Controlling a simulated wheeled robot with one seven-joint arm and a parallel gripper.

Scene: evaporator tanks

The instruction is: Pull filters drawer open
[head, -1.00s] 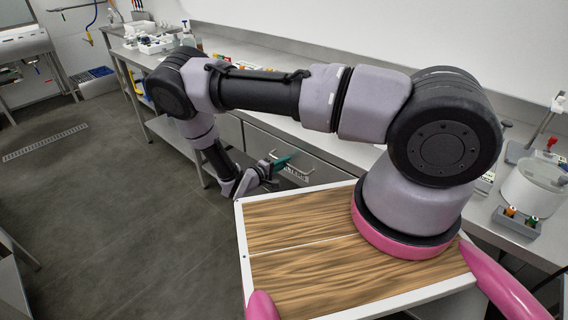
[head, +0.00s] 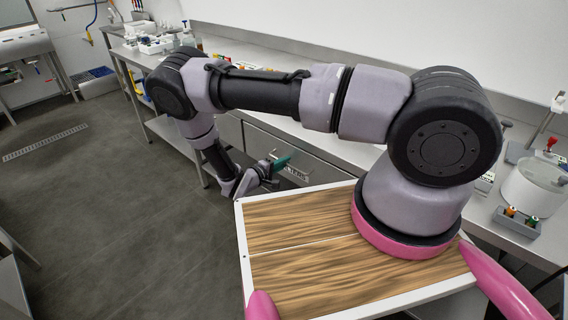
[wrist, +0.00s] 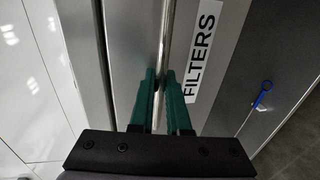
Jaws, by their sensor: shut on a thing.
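The filters drawer (head: 310,172) is a grey metal front under the bench. Its white label (wrist: 203,55) reads FILTERS in the wrist view. A metal bar handle (wrist: 167,35) runs along the front beside the label. My gripper (wrist: 160,95) has green fingers, one on each side of the bar, and is shut on it. In the head view my gripper (head: 282,162) reaches the drawer front from the left, partly hiding the handle and label. I cannot tell whether the drawer stands out from the bench.
The long steel bench (head: 300,128) runs along the wall, with bottles and trays at its far end. A blue ring-ended item (wrist: 266,86) shows at the right in the wrist view. The grey floor (head: 110,220) left of the drawers is clear.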

